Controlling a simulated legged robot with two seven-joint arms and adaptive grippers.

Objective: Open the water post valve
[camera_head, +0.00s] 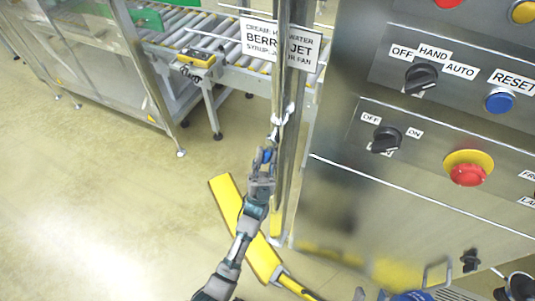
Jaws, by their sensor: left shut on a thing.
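The water post (288,100) is a shiny upright metal pole in the middle of the view. It carries a white sign (303,50) with the word "WATER". A small blue valve handle (268,150) sits low on the post's left side. My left gripper (266,158) reaches up from the bottom and is shut on the blue valve handle. Its fingers partly hide the handle, so its exact angle is unclear. A dark and pale part of what looks like my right gripper (517,287) shows at the bottom right corner, cut off by the edge; its fingers are not clear.
A steel control cabinet (400,205) with knobs and buttons stands close to the right of the post. A yellow paddle-shaped thing (228,200) lies behind my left arm. A roller conveyor (190,38) runs behind the post. The floor on the left is clear.

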